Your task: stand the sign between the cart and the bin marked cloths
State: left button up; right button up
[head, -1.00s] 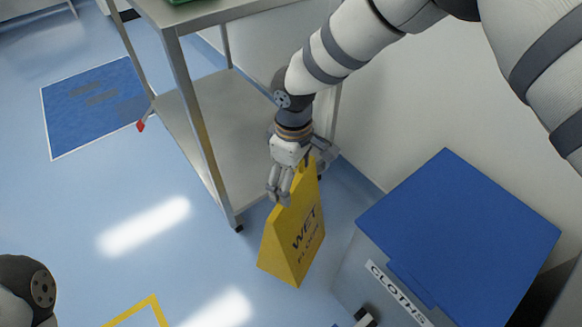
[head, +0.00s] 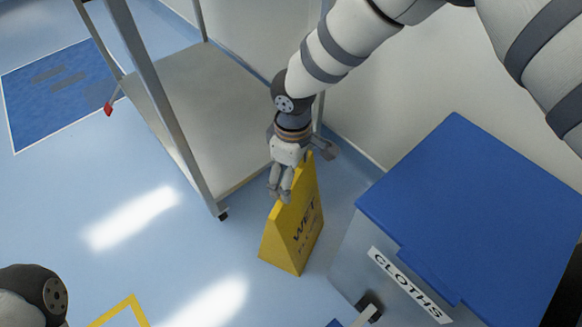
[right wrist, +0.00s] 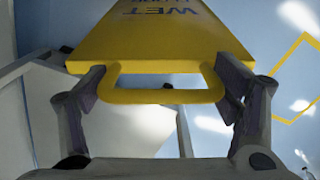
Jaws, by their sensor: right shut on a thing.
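The yellow sign (head: 294,228) marked WET stands roughly upright in the head view, between the cart (head: 205,125) on its left and the blue-lidded bin (head: 455,210) marked CLOTHS on its right. My right gripper (head: 283,188) reaches down from above and is shut on the sign's top. In the right wrist view, the fingers grip either side of the yellow handle (right wrist: 165,96), and the sign's face (right wrist: 160,38) extends beyond. I cannot tell whether the sign's base touches the floor. My left gripper is out of view.
A white wall runs behind the cart and bin. A bin pedal (head: 368,312) juts out at the front. A yellow floor outline (head: 125,308) is at the lower left and a blue mat (head: 55,90) at the upper left. The floor left of the sign is clear.

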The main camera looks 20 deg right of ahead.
jog(key=shift+f, duration=0.65)
dwell(0.4)
jog(key=o, duration=1.9)
